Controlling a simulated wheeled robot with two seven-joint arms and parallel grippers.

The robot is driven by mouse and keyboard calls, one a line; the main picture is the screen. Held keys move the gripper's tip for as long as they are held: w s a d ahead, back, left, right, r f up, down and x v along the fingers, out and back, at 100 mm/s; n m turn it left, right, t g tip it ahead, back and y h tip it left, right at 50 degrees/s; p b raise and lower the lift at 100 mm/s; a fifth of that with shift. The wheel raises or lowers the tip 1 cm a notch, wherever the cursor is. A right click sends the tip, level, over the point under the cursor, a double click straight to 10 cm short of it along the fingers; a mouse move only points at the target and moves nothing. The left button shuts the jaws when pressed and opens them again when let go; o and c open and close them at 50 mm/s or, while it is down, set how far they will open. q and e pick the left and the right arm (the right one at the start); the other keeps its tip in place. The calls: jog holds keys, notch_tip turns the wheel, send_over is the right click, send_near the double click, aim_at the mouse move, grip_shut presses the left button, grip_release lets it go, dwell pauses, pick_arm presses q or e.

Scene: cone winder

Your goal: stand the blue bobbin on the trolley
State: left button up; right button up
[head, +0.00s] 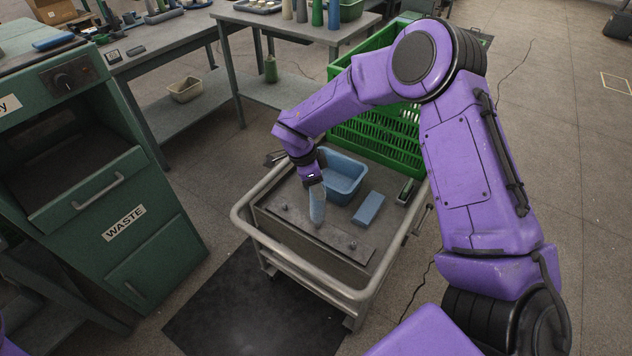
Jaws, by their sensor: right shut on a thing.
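The blue bobbin (317,207) is a pale blue, slim, upright cone low over the front part of the trolley top. My right gripper (315,184) is shut on its upper end from above. The bobbin's lower end is at or very near the dark plate (321,232) on the trolley; I cannot tell whether it touches. The trolley (247,232) has a grey tubular rail around its top. My left gripper is not in view.
A blue bin (345,177), a blue block (368,208) and a green-handled tool (406,190) lie on the trolley. A green crate (380,148) stands behind. A green machine marked WASTE (125,222) is at left. Benches (290,30) stand at the back.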

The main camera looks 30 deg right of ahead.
jog(key=shift+f, duration=1.5)
dwell(2.2)
dwell(0.6)
dwell(0.4)
jog(key=o, duration=1.4)
jog(key=p+v, duration=0.7)
jog(key=v, duration=0.1)
